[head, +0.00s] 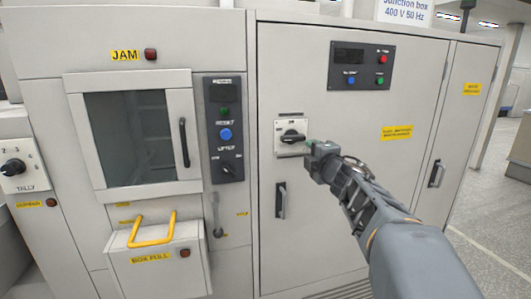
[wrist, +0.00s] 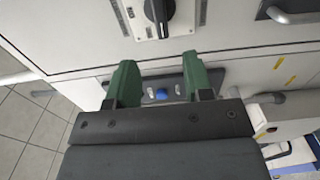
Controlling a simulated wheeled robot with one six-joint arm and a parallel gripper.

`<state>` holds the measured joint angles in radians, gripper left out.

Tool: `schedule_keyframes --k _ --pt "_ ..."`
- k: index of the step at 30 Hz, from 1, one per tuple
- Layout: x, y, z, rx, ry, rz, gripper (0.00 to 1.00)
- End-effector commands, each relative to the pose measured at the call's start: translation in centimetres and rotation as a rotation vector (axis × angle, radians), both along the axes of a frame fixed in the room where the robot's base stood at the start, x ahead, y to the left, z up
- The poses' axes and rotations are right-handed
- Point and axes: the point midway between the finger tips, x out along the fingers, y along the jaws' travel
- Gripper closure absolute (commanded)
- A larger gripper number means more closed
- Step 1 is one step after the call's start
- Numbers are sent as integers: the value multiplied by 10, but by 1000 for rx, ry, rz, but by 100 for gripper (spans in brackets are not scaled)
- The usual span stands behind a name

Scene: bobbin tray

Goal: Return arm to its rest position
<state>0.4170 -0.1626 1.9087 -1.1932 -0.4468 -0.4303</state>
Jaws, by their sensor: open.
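My gripper (head: 311,146) is in front of the grey cabinet, just right of a black rotary switch (head: 292,137) on a white plate. In the wrist view my gripper (wrist: 160,78) shows two green fingers set wide apart with nothing between them. The rotary switch also shows at the top of the wrist view (wrist: 160,12), beyond the fingertips and apart from them. My arm reaches in from the lower right of the head view.
A control panel (head: 361,66) with coloured buttons is above the switch. Door handles (head: 281,200) (head: 437,174) stick out of the cabinet. At left are a windowed door (head: 187,110), a button panel (head: 224,160) and a box with a yellow handle (head: 152,240). Open floor (head: 490,255) lies at right.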

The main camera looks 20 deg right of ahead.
Motion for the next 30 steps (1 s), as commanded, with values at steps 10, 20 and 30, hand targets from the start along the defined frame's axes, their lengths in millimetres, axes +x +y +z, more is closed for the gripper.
schedule_keyframes --k 10,20,30 --pt "-23 -57 -61 422 137 -399 53" --pt "-157 29 -202 1216 643 -994 53" --pt "-232 128 -221 1372 971 -1012 53"
